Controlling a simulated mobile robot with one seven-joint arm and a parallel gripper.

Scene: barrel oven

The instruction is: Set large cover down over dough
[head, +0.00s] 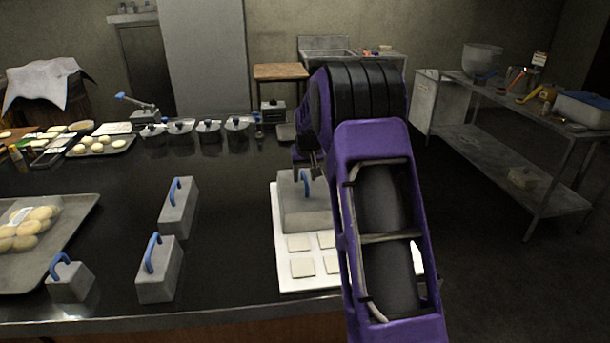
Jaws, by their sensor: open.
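A large grey box-shaped cover (300,212) with a blue handle on top stands on the far part of a white board (284,263). It looks level, and what lies beneath it is hidden. Several flat, pale dough squares (301,242) lie on the board in front of it. My gripper (307,174) is open just above the cover, close around or beside its blue handle; I cannot tell whether it touches. My purple arm hides the right side of the board and part of the cover.
Grey blocks with blue handles (178,207), (157,270), (70,281) stand on the dark counter (120,210). A tray of loaves (75,222) is at the left edge. Lidded pots (208,130) line the back. The counter between blocks and board is clear.

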